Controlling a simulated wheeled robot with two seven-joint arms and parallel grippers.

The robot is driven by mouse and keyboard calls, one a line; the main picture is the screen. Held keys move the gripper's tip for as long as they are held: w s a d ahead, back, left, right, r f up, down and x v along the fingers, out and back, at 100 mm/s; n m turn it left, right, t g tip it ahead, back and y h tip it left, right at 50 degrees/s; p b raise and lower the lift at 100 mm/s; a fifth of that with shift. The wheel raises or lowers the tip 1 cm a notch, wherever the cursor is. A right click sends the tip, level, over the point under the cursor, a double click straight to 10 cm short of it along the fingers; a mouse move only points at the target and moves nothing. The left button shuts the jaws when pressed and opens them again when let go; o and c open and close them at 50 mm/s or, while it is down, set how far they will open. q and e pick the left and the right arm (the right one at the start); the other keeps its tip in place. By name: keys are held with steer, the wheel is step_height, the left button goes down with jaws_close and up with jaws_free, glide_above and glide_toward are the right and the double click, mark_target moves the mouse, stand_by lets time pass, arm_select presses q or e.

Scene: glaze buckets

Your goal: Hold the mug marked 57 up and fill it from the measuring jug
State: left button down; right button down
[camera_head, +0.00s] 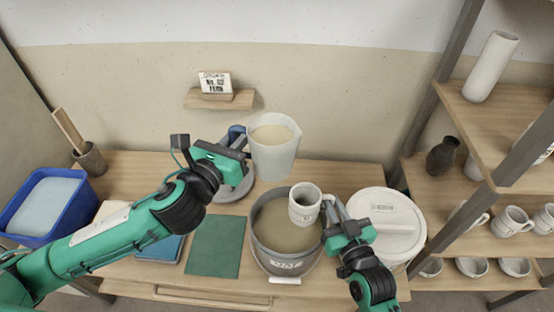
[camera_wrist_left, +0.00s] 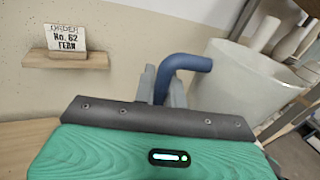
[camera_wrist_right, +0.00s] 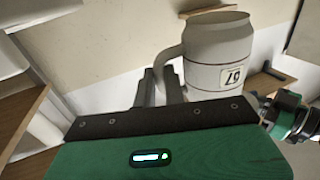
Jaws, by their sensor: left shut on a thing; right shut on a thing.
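The measuring jug (camera_head: 275,158) is translucent white with a blue handle and holds beige glaze. My left gripper (camera_head: 238,143) is shut on its blue handle, which also shows in the left wrist view (camera_wrist_left: 185,64). The jug is about upright, behind and above the glaze bucket (camera_head: 285,258). A pale mug (camera_head: 303,212) is held upright over the bucket, in front of and lower than the jug. My right gripper (camera_head: 333,215) is shut on the mug's handle. In the right wrist view the mug (camera_wrist_right: 217,50) bears a number label that I cannot read surely. Its inside is dim.
A white lidded bucket (camera_head: 385,222) stands right of the glaze bucket. A green mat (camera_head: 216,246) and a blue tub (camera_head: 45,208) are at left. An order sign (camera_head: 215,84) reads No. 62 FERN. Shelves (camera_head: 475,235) with mugs and bowls stand at right.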

stand_by(0.5)
arm_select(q)
steer(key=m, duration=0.1)
steer(key=a+f+m, duration=0.1)
steer(key=m, duration=0.1)
steer(key=shift+w+f, duration=0.1)
steer(key=shift+f, duration=0.05)
stand_by(0.7)
steer(key=shift+f, duration=0.15)
stand_by(0.4)
